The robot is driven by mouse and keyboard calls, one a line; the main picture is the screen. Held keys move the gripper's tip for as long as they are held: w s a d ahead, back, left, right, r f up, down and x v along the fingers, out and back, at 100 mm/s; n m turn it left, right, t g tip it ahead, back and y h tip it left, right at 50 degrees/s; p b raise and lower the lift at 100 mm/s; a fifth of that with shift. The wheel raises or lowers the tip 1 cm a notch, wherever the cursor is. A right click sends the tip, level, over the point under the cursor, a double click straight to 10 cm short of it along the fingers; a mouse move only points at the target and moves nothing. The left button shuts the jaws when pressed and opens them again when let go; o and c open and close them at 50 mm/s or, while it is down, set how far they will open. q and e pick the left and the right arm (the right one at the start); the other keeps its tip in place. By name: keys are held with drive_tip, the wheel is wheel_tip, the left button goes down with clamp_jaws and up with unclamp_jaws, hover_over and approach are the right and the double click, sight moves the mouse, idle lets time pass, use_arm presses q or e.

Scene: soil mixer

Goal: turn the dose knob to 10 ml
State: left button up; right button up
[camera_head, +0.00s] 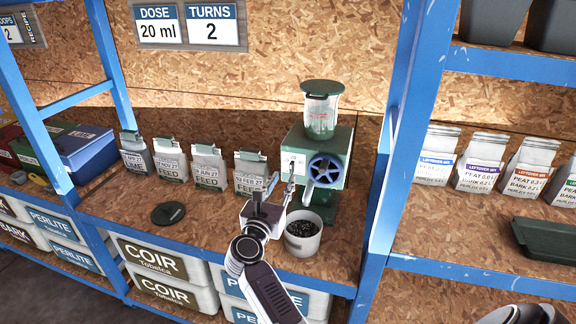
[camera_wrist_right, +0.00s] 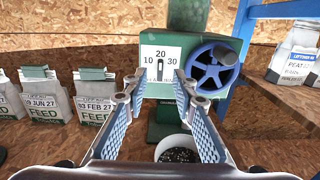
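The green mixer (camera_head: 340,150) stands on the shelf, with a clear green-lidded hopper on top and a blue handwheel (camera_head: 327,170) on its front. Its white dose plate (camera_head: 295,158) also shows in the right wrist view (camera_wrist_right: 147,52), marked 10 at left, 20 at top and 30 at right. The dark dose knob (camera_wrist_right: 161,68) on it looks upright, toward 20. My right gripper (camera_head: 274,190) is in front of the plate. In the right wrist view its fingers (camera_wrist_right: 160,92) are apart, with the knob beyond the gap; contact is not visible. My left gripper is not in view.
A white pot (camera_head: 303,236) of dark soil stands below the mixer. Several feed bags (camera_head: 208,168) stand to the left, and a dark round lid (camera_head: 168,214) lies on the shelf. A blue post (camera_head: 392,150) rises at right. A wall sign (camera_head: 188,24) reads dose 20 ml, turns 2.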

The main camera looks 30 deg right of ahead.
sight(291, 166)
drive_tip(key=shift+p+x, duration=0.8)
drive_tip(key=shift+x, duration=3.1)
clamp_jaws()
